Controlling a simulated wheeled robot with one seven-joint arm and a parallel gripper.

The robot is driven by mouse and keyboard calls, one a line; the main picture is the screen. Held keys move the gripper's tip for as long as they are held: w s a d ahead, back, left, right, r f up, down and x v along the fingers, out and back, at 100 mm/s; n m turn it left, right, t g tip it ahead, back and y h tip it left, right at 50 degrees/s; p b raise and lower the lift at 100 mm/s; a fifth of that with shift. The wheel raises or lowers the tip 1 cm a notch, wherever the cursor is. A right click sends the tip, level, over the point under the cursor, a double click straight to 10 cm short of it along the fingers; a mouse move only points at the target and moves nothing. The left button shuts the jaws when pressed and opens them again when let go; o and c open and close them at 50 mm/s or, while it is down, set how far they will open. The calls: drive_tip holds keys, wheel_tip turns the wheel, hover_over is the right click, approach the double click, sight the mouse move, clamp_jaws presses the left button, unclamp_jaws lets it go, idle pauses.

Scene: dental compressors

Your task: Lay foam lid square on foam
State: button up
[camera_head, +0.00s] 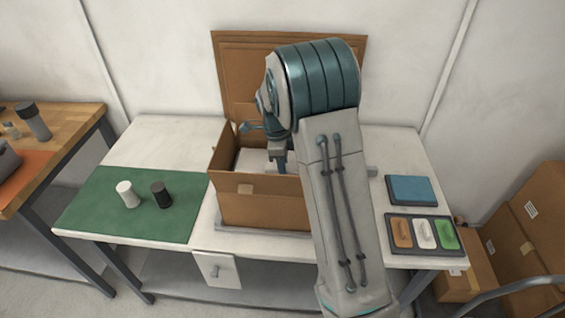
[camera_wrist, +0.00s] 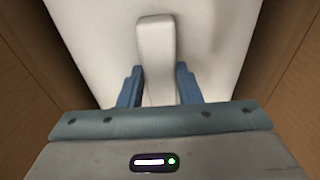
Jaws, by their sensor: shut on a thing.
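The foam lid (camera_wrist: 215,42) is a white slab with a raised white bar handle (camera_wrist: 157,50), seen in the wrist view. My gripper (camera_wrist: 158,85) is shut on the handle, with a blue finger on each side. In the head view my gripper (camera_head: 277,155) reaches down into the open cardboard box (camera_head: 262,203) on the table. A white surface (camera_head: 250,160) shows inside the box, partly hidden by my arm. Brown box walls stand on both sides of the lid in the wrist view. The foam below is hidden, so I cannot tell whether the lid touches it.
The box's flap (camera_head: 235,75) stands upright at the back. A green mat (camera_head: 95,215) holds a white cylinder (camera_head: 128,194) and a black cylinder (camera_head: 161,194) at left. A blue pad (camera_head: 411,190) and a tray (camera_head: 399,247) with coloured blocks lie at right.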

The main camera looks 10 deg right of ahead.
drive_tip(key=shift+f, duration=0.2)
drive_tip(key=shift+f, duration=0.25)
drive_tip(key=o, duration=1)
drive_tip(key=shift+r, duration=0.1)
drive_tip(key=shift+c, duration=0.2)
wheel_tip(320, 180, up, 12)
drive_tip(key=a+b, duration=0.1)
drive_tip(key=s+d+r+n+t+y, duration=0.1)
drive_tip(key=s+r+n, duration=0.2)
drive_tip(key=s+n, duration=0.3)
drive_tip(key=s+r+n+t, duration=0.1)
drive_tip(key=s+r+n, duration=0.1)
drive_tip(key=s+n, duration=0.35)
drive_tip(key=s+f+n+t, duration=0.1)
drive_tip(key=s+f+n, duration=0.2)
drive_tip(key=s+n, duration=0.7)
drive_tip(key=s, duration=0.6)
drive_tip(key=shift+s+t, duration=0.3)
drive_tip(key=shift+s, duration=0.05)
